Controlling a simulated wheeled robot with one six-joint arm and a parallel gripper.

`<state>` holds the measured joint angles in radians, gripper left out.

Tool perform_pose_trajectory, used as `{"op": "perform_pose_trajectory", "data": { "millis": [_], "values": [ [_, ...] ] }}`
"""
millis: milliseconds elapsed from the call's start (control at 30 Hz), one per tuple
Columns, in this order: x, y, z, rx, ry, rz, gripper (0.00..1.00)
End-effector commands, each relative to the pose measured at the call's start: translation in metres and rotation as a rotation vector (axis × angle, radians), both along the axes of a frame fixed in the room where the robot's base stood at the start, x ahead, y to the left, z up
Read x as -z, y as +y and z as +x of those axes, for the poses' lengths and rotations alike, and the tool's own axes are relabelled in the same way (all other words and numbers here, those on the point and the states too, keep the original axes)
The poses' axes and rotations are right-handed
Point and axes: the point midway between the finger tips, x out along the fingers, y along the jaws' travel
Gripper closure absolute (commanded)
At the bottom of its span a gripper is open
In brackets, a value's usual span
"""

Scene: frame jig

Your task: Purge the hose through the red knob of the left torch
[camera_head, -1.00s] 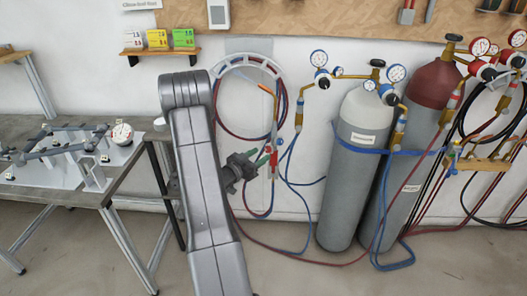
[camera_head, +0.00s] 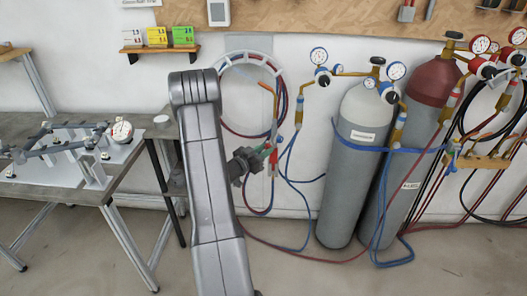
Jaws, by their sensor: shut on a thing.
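The left torch (camera_head: 274,128) hangs upright on the wall beneath a white hose hanger, with its orange tip at the top. Its red knob (camera_head: 273,158) is at the lower body, small and partly hidden by the fingers. My gripper (camera_head: 267,149) reaches the torch from the left, its green-tipped fingers against the torch's lower body. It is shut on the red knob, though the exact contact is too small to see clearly. A red hose and a blue hose run down from the torch.
A grey cylinder (camera_head: 354,175) and a red-topped cylinder (camera_head: 437,85) with gauges stand to the right, strapped with blue. More torches and hoses hang at far right. A workbench with a jig (camera_head: 75,150) stands left. Hoses trail over the floor.

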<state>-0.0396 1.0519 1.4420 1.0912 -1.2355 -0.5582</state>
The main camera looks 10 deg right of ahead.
Motion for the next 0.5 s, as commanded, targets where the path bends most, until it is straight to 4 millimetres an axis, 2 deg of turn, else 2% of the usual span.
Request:
{"op": "perform_pose_trajectory", "data": {
  "millis": [233, 500],
  "values": [
    [0.0050, 0.0002, 0.0004, 0.000, -0.071, 0.037, 0.99],
    [0.0087, 0.0003, 0.0006, -0.001, -0.236, 0.129, 0.99]
  ]
}}
